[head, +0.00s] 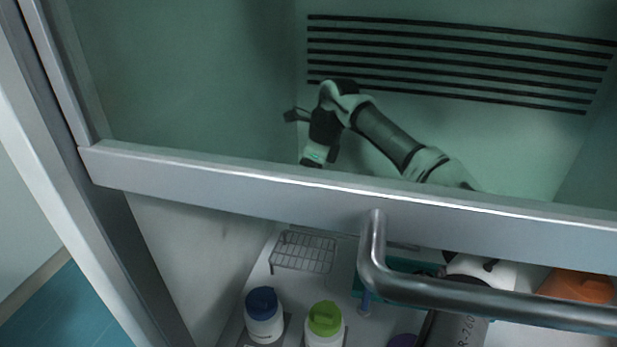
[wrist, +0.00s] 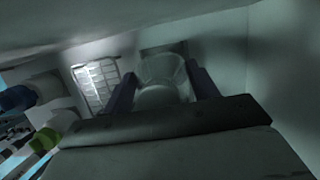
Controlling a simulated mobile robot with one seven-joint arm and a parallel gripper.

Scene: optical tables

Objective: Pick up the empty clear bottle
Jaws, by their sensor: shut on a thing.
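In the wrist view my gripper (wrist: 163,88) has one dark finger on each side of a clear, see-through bottle (wrist: 162,70) and is shut on it. The bottle looks empty, and its lower outline is dim and hard to make out. In the head view my gripper (head: 314,157) points down inside the hood, just above the metal sash bar.
The sash bar (head: 230,182) and its handle (head: 374,255) cross the head view. Space around the raised arm looks clear.

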